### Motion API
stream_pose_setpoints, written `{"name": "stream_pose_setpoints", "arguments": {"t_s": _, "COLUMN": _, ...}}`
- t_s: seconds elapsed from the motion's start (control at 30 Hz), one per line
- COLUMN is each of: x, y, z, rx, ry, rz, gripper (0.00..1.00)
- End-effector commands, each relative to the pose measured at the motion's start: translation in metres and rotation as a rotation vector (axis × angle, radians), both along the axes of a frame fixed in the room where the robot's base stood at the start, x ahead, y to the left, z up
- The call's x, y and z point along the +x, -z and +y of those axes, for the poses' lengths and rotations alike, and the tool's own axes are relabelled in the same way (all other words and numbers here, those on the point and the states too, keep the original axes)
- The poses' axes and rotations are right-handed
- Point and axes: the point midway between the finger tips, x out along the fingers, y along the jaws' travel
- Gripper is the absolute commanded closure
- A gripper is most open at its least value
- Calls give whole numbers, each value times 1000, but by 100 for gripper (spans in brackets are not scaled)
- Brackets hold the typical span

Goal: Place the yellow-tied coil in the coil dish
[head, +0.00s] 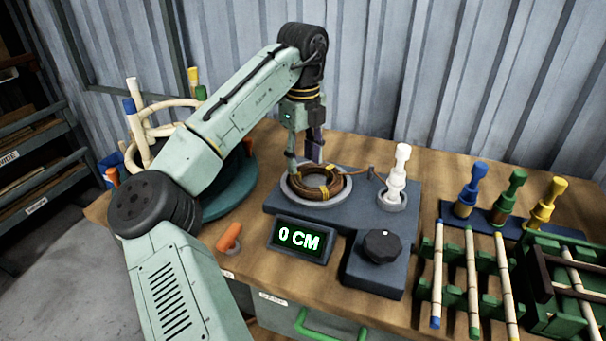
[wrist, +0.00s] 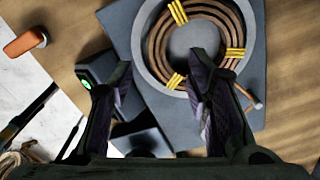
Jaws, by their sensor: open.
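The brown coil with yellow ties (head: 316,194) lies flat inside the round pale rim of the coil dish (head: 320,204), on a dark grey base. In the wrist view the coil (wrist: 156,45) shows several yellow ties and sits within the grey dish rim (wrist: 139,35); its top edge is cut off. My gripper (head: 305,160) is over the dish in the head view. It also shows in the wrist view (wrist: 160,88), with its fingers apart and nothing between them. One finger overlaps the dish's lower edge there; I cannot tell whether it touches.
A white plug (head: 397,178) stands right of the dish. A 0 CM display (head: 300,238) and a black knob (head: 382,246) are in front. Coloured pegs (head: 510,195) and racked rattan sticks (head: 472,285) fill the right. An orange object (head: 229,237) lies front left.

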Motion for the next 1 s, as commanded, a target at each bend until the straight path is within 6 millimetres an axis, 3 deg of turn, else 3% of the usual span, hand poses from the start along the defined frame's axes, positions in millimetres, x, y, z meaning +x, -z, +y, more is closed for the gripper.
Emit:
{"name": "stream_pose_setpoints", "arguments": {"t_s": 0.1, "x": 0, "y": -27, "z": 0, "rx": 3, "ry": -1, "rz": -3, "gripper": 55}}
{"name": "stream_pose_setpoints", "arguments": {"t_s": 0.3, "x": 0, "y": -51, "z": 0, "rx": 1, "ry": 0, "rz": 0, "gripper": 55}}
{"name": "stream_pose_setpoints", "arguments": {"t_s": 0.67, "x": 1, "y": -56, "z": -2, "rx": -4, "ry": -1, "rz": -7, "gripper": 55}}
{"name": "stream_pose_setpoints", "arguments": {"t_s": 0.77, "x": 13, "y": -55, "z": -14, "rx": -49, "ry": -25, "rz": -87, "gripper": 55}}
{"name": "stream_pose_setpoints", "arguments": {"t_s": 0.83, "x": 31, "y": -60, "z": -32, "rx": -131, "ry": -76, "rz": -221, "gripper": 55}}
{"name": "stream_pose_setpoints", "arguments": {"t_s": 0.87, "x": 41, "y": -66, "z": -42, "rx": -187, "ry": -108, "rz": -298, "gripper": 55}}
{"name": "stream_pose_setpoints", "arguments": {"t_s": 0.93, "x": 65, "y": -97, "z": -60, "rx": -364, "ry": -214, "rz": -513, "gripper": 55}}
{"name": "stream_pose_setpoints", "arguments": {"t_s": 0.97, "x": 74, "y": -118, "z": -64, "rx": -459, "ry": -267, "rz": -612, "gripper": 55}}
{"name": "stream_pose_setpoints", "arguments": {"t_s": 1.0, "x": 82, "y": -151, "z": -63, "rx": -599, "ry": -347, "rz": -747, "gripper": 55}}
